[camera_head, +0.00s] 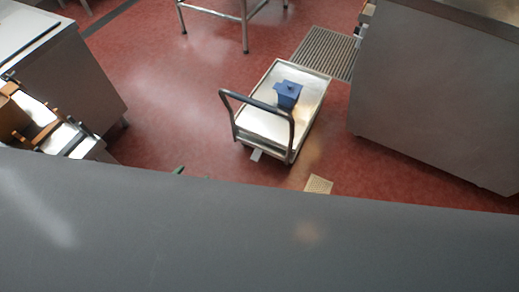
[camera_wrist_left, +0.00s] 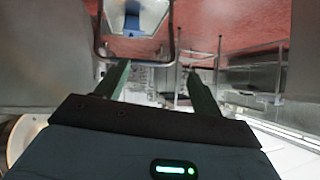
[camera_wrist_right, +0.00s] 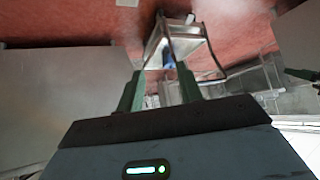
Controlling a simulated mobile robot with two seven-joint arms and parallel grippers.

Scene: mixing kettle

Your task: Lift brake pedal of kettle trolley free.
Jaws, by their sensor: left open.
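The kettle trolley (camera_head: 302,113) stands on the red floor, its dark push handle (camera_head: 257,102) toward me. A light grey tab, seemingly the brake pedal (camera_head: 256,155), sticks out low at its near end; whether it is raised or pressed is too small to tell. My left gripper (camera_head: 181,171) barely shows above the grey foreground surface, left of the pedal and apart from it. In the left wrist view its fingers (camera_wrist_left: 157,70) are spread and empty, with the trolley beyond. My right gripper (camera_wrist_right: 160,72) shows only in its own wrist view, fingers apart and empty.
A blue lidded container (camera_head: 288,95) stands on the trolley. A steel cabinet (camera_head: 440,95) is at right, a floor grate (camera_head: 325,52) behind, and a small beige drain plate (camera_head: 318,184) near. Red floor left of the trolley is clear. A grey surface hides the foreground.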

